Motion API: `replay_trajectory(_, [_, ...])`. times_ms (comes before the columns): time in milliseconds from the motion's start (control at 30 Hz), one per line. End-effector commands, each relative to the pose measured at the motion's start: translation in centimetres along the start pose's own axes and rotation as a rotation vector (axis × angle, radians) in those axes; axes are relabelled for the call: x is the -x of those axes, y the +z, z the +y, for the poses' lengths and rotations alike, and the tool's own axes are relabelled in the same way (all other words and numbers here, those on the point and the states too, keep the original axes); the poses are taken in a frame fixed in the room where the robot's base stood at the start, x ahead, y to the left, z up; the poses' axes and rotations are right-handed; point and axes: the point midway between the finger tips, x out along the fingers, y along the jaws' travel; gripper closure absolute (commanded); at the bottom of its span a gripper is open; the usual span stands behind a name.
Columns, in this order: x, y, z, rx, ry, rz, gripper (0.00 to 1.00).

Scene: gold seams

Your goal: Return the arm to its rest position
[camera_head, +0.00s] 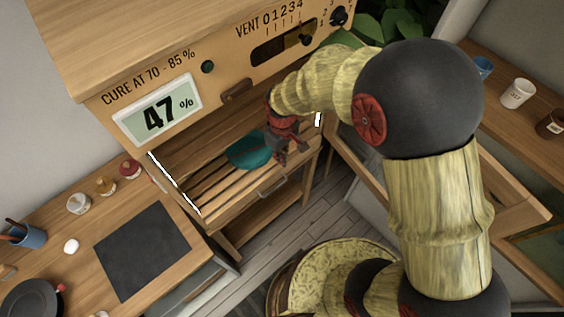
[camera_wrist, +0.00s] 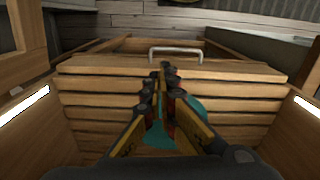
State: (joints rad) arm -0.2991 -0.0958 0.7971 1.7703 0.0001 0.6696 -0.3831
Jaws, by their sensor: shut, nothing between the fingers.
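My arm reaches from the lower right of the head view into the open front of a wooden cabinet. My gripper (camera_head: 283,158) is over the slatted shelf (camera_head: 220,182) inside it. The gripper also shows in the wrist view (camera_wrist: 164,70), with its fingers together and nothing between them. A teal piece (camera_head: 248,151) lies on the slats just left of the gripper in the head view. In the wrist view the teal piece (camera_wrist: 158,137) shows behind and between the fingers, partly hidden by them. I cannot tell if the fingers touch it.
The cabinet's display (camera_head: 158,112) reads 47 %. Lit strips (camera_head: 175,183) line the opening's sides, close around the arm. A metal handle (camera_wrist: 176,52) is on the shelf's front. A dark mat (camera_head: 142,250) and small jars (camera_head: 106,186) are on the left counter; cups (camera_head: 518,93) stand at right.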

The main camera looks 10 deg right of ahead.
Motion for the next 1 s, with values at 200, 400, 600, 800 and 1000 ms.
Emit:
replay_trajectory(200, [1.4, 0.0, 0.0, 0.0, 0.0, 0.0, 1.0])
replay_trajectory(400, [1.5, 0.1, 0.0, 0.0, 0.0, -0.001, 1.0])
replay_trajectory(600, [1.4, 0.6, -0.2, -0.056, -0.007, -0.018, 1.0])
replay_trajectory(800, [3.3, 5.0, -1.8, -0.181, -0.024, -0.078, 1.0])
replay_trajectory(1000, [9.0, 8.9, -1.6, -0.328, -0.005, -0.017, 1.0])
